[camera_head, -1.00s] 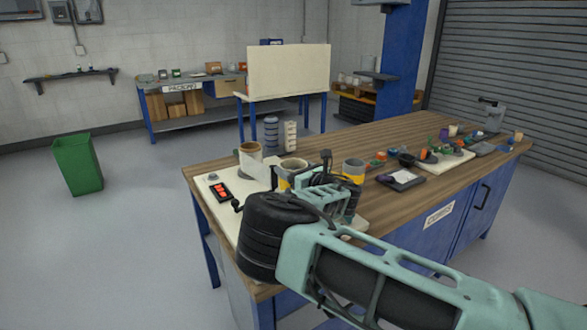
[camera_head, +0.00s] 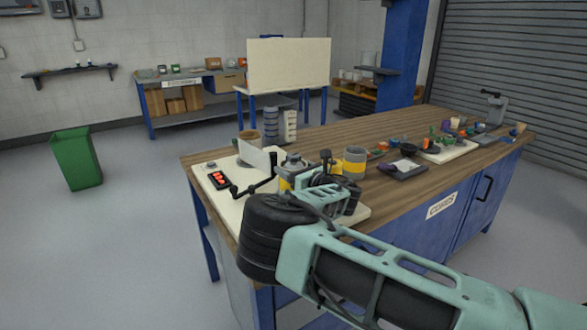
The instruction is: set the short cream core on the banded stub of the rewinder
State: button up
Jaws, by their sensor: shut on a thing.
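My gripper (camera_head: 318,184) is over the rewinder's cream base (camera_head: 226,207), reaching away from me. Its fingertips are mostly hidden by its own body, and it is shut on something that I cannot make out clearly. A grey stub with a knobbed top (camera_head: 293,163) and some yellow below it stands just left of and behind the gripper. I cannot pick out the short cream core for certain; the gripper may hide it. A grey cylinder with a yellow band (camera_head: 354,164) stands upright to the right, apart from the gripper.
A white upright panel (camera_head: 258,158) and a black crank (camera_head: 254,186) are left of the gripper. A dark tray (camera_head: 402,169) and several small items lie to the right.

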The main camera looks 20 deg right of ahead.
jog(key=o, duration=1.1)
jog(key=shift+o, duration=0.2)
jog(key=b+v, duration=0.2)
jog(key=v, duration=1.5)
jog(key=shift+s, duration=0.25)
